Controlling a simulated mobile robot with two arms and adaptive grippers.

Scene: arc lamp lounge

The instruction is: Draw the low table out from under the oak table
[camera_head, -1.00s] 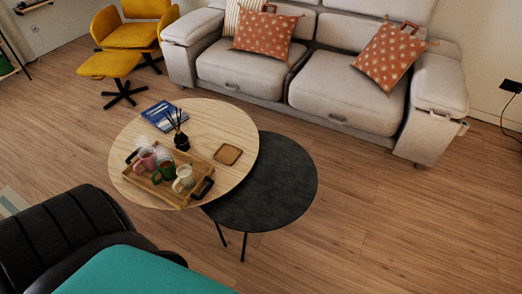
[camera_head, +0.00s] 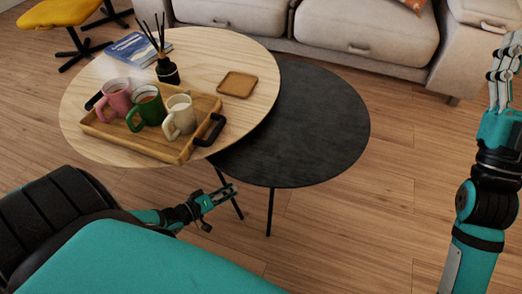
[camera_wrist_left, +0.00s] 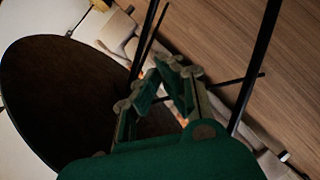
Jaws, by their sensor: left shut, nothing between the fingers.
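The low table (camera_head: 325,125) has a round black top and thin black legs. Its left part lies beneath the round oak table (camera_head: 255,60); its right part is in the open. My left gripper (camera_head: 228,193) is shut and empty, below tabletop height, close to the low table's front legs. I cannot tell whether it touches one. In the left wrist view, the shut fingers (camera_wrist_left: 168,72) show among black legs, with a dark round tabletop's underside (camera_wrist_left: 55,95) at left. My right gripper (camera_head: 503,65) points up at the far right, away from both tables; its jaw state is unclear.
The oak table carries a wooden tray (camera_head: 160,148) with three mugs, a reed diffuser (camera_head: 168,72), a blue book (camera_head: 137,46) and a small square coaster (camera_head: 237,84). A grey sofa (camera_head: 350,35) stands behind. The floor (camera_head: 370,220) right and front is clear.

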